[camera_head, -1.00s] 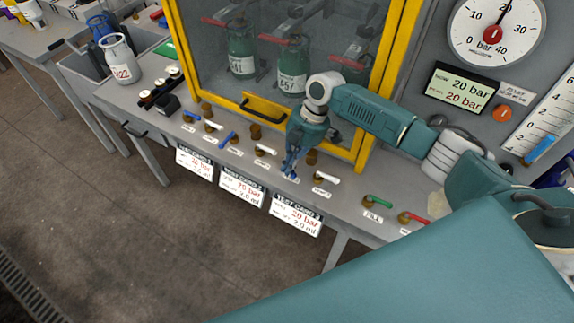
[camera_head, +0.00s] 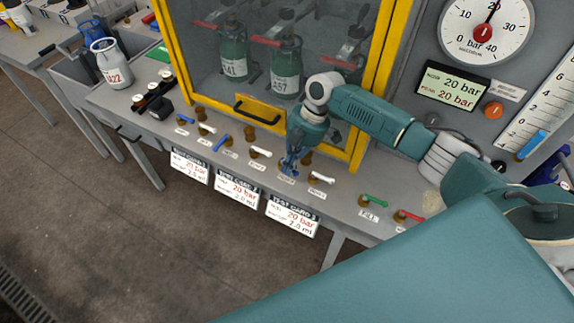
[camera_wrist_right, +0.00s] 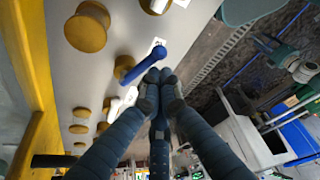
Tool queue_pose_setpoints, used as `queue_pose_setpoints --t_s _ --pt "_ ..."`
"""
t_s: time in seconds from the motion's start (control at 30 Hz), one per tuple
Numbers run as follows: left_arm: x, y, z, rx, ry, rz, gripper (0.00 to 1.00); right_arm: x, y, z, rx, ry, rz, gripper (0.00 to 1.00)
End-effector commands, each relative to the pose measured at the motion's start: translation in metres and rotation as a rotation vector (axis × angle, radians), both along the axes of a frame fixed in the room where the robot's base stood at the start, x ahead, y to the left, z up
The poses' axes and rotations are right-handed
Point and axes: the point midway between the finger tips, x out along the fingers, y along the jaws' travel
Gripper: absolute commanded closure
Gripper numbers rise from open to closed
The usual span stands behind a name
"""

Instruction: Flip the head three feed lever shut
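The head three feed lever, a blue handle on a brass valve, sits at the bench front. In the right wrist view the blue lever (camera_wrist_right: 150,60) points away from its brass body (camera_wrist_right: 123,67), toward the bench edge side. In the head view my right gripper (camera_head: 290,163) mostly hides it. The right gripper's fingertips (camera_wrist_right: 161,76) are drawn together right beside the lever's end; whether they touch it cannot be told. Nothing shows held between them. My left gripper is not in view.
White-handled levers stand either side, at left (camera_head: 260,152) and right (camera_head: 320,178). Further right are a green lever (camera_head: 375,200) and a red lever (camera_head: 410,215). The yellow-framed cabinet (camera_head: 368,130) rises close behind. Test cards (camera_head: 292,215) hang from the bench front.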

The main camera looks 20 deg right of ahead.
Motion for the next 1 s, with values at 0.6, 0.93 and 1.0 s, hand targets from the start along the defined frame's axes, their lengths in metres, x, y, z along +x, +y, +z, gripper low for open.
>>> queue_pose_setpoints --t_s 0.6,0.93,1.0 --pt "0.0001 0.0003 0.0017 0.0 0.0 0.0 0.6 0.0002 -0.0084 -0.0003 -0.002 0.001 -0.001 1.0" --pt "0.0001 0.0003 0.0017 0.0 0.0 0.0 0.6 0.0004 -0.0087 -0.0003 -0.002 0.0 -0.001 1.0" --pt "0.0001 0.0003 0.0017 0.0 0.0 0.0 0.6 0.0004 -0.0087 -0.0003 -0.002 0.0 -0.001 1.0"
